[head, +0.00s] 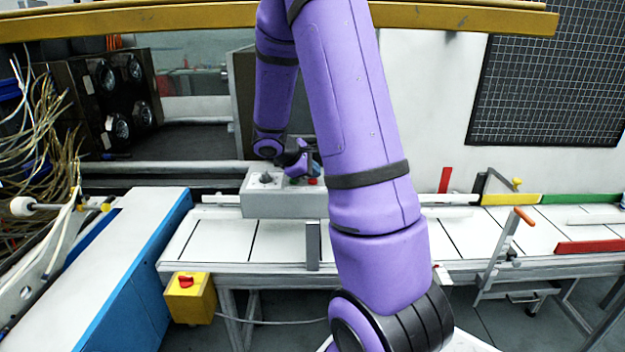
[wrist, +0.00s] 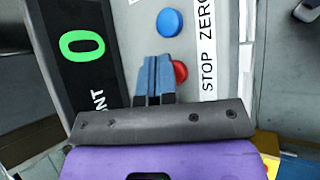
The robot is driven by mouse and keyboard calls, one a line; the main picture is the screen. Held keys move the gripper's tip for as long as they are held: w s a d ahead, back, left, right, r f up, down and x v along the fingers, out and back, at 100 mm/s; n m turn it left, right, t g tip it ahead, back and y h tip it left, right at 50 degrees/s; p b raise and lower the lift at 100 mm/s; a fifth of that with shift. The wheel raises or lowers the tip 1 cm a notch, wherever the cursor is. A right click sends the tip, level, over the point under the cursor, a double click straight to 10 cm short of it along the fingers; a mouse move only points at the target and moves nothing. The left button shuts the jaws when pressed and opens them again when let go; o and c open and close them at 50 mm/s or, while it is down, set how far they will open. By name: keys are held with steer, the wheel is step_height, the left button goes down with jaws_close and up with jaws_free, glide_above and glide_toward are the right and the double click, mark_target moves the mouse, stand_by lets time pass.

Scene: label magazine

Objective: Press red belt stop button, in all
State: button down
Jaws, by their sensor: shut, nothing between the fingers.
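A red button (wrist: 180,71) sits on a grey control box beside a white strip reading "STOP ZERO", with the word STOP alongside it. In the head view the red button (head: 312,181) shows at the right of the box top. My gripper (wrist: 155,60) is shut and empty, its blue fingertips just left of the red button in the wrist view, overlapping its edge. I cannot tell whether they touch it. In the head view my gripper (head: 298,170) is over the control box (head: 270,203). Another red button (head: 186,282) is on a yellow box below the belt's left end.
A blue button (wrist: 170,22) is beside the word ZERO. A dark panel with a green "0" (wrist: 82,46) stands left of it in the wrist view. A black knob (head: 266,178) is on the box. The belt (head: 215,240) runs across; a clamp with an orange handle (head: 524,215) stands right.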

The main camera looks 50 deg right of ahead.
mark_target(313, 180)
steer(key=shift+f, duration=0.2)
steer(key=shift+r, duration=0.15)
stand_by(0.5)
steer(key=shift+r, duration=0.8)
steer(key=shift+r, duration=2.5)
